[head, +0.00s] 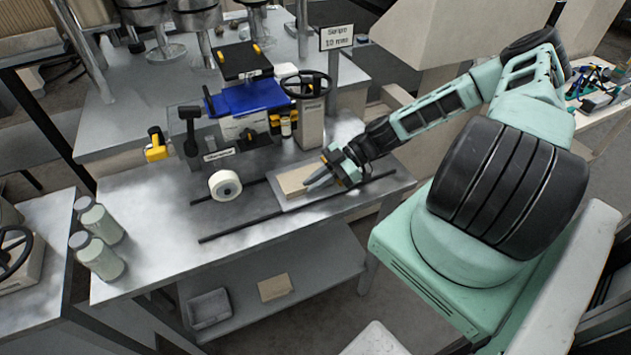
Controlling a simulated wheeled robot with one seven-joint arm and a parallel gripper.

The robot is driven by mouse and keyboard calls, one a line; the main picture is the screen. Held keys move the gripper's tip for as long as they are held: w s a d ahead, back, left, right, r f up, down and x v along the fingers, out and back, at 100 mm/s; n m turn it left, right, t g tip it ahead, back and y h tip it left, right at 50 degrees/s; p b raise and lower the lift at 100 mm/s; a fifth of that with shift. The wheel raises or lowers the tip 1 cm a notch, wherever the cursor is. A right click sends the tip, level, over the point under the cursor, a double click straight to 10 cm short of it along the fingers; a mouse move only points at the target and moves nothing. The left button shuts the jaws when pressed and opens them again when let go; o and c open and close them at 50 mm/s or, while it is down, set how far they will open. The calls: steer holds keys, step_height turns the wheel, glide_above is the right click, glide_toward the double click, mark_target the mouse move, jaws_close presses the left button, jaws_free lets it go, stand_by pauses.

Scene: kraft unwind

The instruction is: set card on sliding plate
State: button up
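A tan card (292,183) lies flat, or very nearly flat, over the pale sliding plate (292,205), which sits between two dark rails on the metal table. I cannot tell whether the card fully touches the plate. My gripper (308,184) reaches in from the right, low, with its fingertips at the card's right side. The fingers are small here and overlap the card, so I cannot see whether they are shut on its edge. The card's right end is partly hidden by the gripper.
A white tape roll (225,185) stands left of the plate by the rails (250,229). Behind is a blue-topped device (250,98) with a handwheel post (312,120). Two jars (97,255) stand at the left. Another tan card (275,288) and a grey tray (209,309) lie on the lower shelf.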

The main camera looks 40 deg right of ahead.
steer(key=shift+o, duration=0.7)
steer(key=shift+r, duration=0.15)
